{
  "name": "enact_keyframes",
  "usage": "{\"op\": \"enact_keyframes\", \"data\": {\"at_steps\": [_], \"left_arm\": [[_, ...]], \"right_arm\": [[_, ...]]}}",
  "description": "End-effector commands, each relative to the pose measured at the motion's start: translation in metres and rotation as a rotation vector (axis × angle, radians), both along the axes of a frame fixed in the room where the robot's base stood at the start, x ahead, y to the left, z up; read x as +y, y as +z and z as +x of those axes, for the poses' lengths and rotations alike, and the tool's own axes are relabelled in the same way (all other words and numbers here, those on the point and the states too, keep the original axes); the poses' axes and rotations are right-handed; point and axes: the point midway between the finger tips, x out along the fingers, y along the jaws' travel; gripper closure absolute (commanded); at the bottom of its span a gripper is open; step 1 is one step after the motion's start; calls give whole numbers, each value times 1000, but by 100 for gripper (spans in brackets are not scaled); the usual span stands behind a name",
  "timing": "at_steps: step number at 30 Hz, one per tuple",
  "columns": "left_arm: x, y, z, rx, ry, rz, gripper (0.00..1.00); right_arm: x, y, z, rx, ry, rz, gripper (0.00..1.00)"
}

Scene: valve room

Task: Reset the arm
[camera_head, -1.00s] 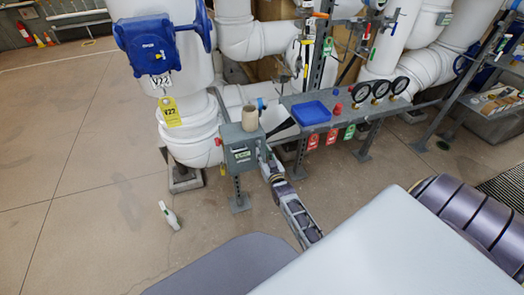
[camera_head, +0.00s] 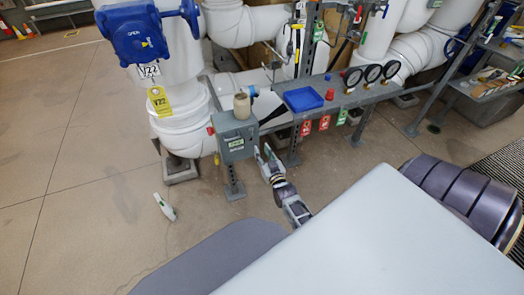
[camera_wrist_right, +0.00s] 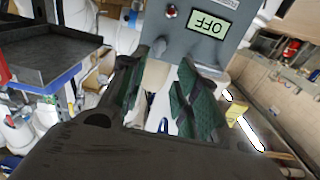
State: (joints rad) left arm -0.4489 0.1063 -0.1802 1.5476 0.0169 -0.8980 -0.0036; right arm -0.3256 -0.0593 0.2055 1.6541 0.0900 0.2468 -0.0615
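My right gripper (camera_head: 266,154) is low in front of the grey control box, just to its right in the head view. In the right wrist view its two dark green finger pads (camera_wrist_right: 165,100) stand apart with nothing held between them. The grey control box (camera_head: 236,141) is on a post and has a small green display. In the right wrist view the box (camera_wrist_right: 190,42) is just beyond the fingertips, and its display (camera_wrist_right: 208,22) reads OFF upside down. My left gripper is not in view.
A beige cup-like object (camera_head: 242,106) stands on the box. A grey bench (camera_head: 335,97) holds a blue tray (camera_head: 303,99) and several gauges. A blue valve (camera_head: 140,35) with V22 tags is on white pipes at left. A white-and-green object (camera_head: 165,207) is on open floor.

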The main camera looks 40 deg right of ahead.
Motion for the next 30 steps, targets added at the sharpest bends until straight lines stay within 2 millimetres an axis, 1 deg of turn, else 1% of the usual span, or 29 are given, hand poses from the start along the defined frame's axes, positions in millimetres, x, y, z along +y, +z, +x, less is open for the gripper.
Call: {"op": "enact_keyframes", "data": {"at_steps": [14,17,19,20,23,26,27,29,30], "left_arm": [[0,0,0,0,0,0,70],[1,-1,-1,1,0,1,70],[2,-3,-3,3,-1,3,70],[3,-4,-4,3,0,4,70],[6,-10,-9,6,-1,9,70],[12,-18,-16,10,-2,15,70],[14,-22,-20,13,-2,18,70],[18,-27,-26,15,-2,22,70],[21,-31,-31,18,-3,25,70]], "right_arm": [[0,0,0,1,0,0,69],[2,-4,0,11,4,2,69],[5,-12,-1,30,10,5,69],[7,-16,-2,41,15,7,69],[15,-38,-5,98,33,15,69],[27,-69,-13,177,60,24,69],[32,-83,-18,216,71,27,69],[41,-105,-26,274,91,32,69],[47,-120,-33,316,103,35,69]]}}
